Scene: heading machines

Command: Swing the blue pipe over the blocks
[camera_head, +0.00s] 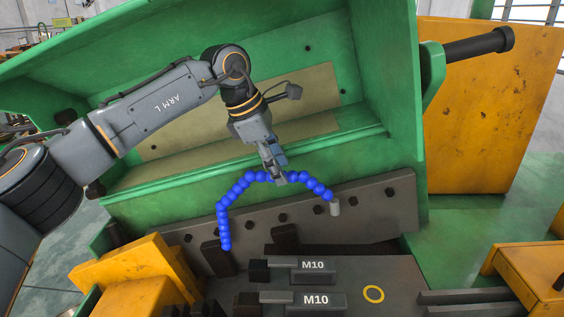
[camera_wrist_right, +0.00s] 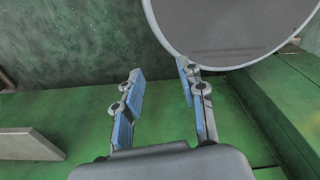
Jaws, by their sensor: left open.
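The blue pipe (camera_head: 237,188) is a segmented, beaded hose in the head view. It rises from a dark block at its lower left, arches over to the right and ends in a grey nozzle (camera_head: 335,208) that points down. My left gripper (camera_head: 275,174) is open at the top of the arch, with its fingers at the pipe; whether they touch it is unclear. Two dark blocks marked M10, an upper one (camera_head: 313,265) and a lower one (camera_head: 317,301), lie below the arch and nozzle. In the right wrist view my right gripper (camera_wrist_right: 160,75) is open and empty.
A green machine housing (camera_head: 380,70) stands behind the pipe. A dark bolted plate (camera_head: 370,207) runs along its front. Yellow blocks (camera_head: 135,280) sit at lower left. A yellow ring mark (camera_head: 373,294) is on the dark bed. A large round grey part (camera_wrist_right: 225,30) is close beyond my right gripper.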

